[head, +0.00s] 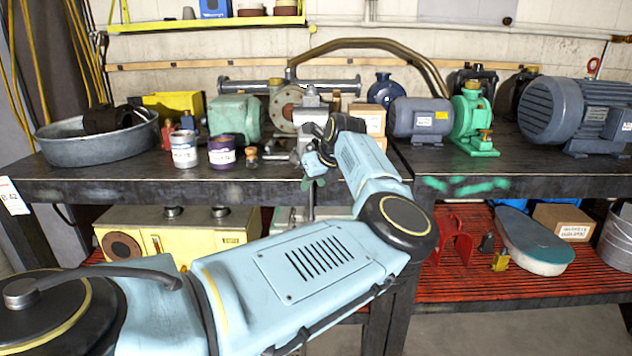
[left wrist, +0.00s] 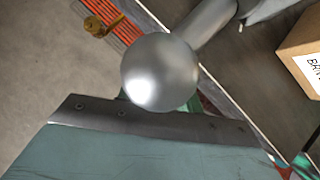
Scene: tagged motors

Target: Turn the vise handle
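The vise (head: 311,98) is a grey metal body near the table's front edge in the head view, partly hidden by my left arm. A thin upright rod, perhaps its handle (head: 311,205), shows below my left gripper (head: 314,168). That gripper is at the vise's front; its fingers are small and partly covered there, so open or shut is unclear. In the left wrist view, a shiny steel ball on a thick round bar (left wrist: 160,72) is close to the camera. A teal surface with a screwed grey plate fills the bottom; I cannot tell what it belongs to. My right gripper is out of view.
The dark workbench (head: 470,180) holds a metal basin (head: 95,145), two paint cans (head: 222,152), a green pump (head: 470,122) and grey motors (head: 565,105). Cardboard boxes (head: 368,118) stand right of the vise. A red slatted shelf (head: 470,290) is below.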

